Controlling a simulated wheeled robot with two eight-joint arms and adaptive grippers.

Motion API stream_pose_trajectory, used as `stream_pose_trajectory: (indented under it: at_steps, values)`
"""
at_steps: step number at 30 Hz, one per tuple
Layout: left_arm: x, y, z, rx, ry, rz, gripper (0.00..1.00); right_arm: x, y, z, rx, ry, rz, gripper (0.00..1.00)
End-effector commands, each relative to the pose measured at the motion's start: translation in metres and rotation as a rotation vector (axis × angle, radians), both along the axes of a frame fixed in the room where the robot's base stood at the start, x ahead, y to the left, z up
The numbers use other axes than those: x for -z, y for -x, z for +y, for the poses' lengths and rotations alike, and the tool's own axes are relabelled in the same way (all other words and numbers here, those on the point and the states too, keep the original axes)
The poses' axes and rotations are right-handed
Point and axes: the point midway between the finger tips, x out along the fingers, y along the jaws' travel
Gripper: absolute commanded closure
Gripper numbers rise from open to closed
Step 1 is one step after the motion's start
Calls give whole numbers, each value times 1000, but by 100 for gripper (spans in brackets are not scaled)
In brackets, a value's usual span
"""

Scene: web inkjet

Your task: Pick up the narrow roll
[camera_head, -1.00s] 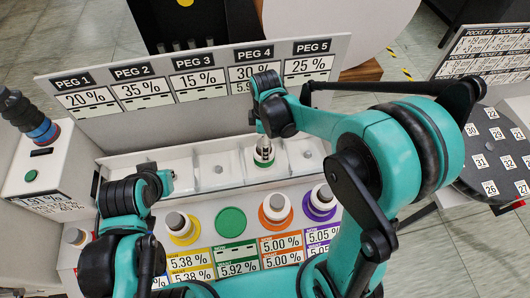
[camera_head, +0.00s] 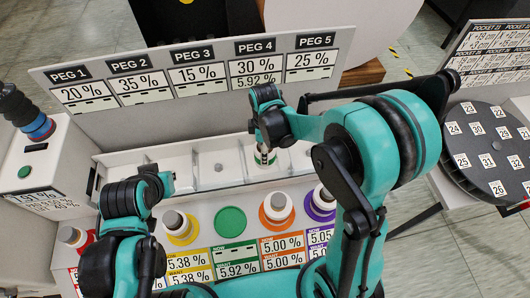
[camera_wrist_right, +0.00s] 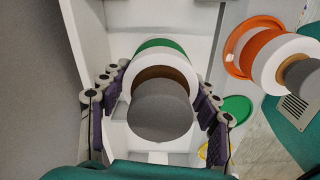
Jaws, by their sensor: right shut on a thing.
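A white roll (camera_wrist_right: 113,76) with a brown core and a grey centre shows in the right wrist view, with a green rim behind it. Its small top also shows in the head view (camera_head: 264,158), at the bay below the PEG 4 sign. My right gripper (camera_head: 265,147) is shut on it, with a finger on either side in the right wrist view (camera_wrist_right: 158,118). Whether the roll touches the bay floor is hidden. My left gripper (camera_head: 163,182) hangs over the left bays, away from the roll; its fingers are too hidden to judge.
Rolls on yellow (camera_head: 181,229), orange (camera_head: 277,209) and purple (camera_head: 322,203) discs stand in the front row. A green disc (camera_head: 230,221) between them is bare. The sign panel (camera_head: 205,88) rises behind the bays. A dark numbered turntable (camera_head: 486,146) is at right.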

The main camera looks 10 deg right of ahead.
Motion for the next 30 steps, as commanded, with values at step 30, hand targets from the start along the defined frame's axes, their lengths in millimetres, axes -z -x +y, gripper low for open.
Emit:
stream_pose_trajectory:
  at_steps: [30]
  values:
    - [-52, 0, 0, 0, 0, 0, 100, -92, 76, -30, 2, 0, 0, 79]
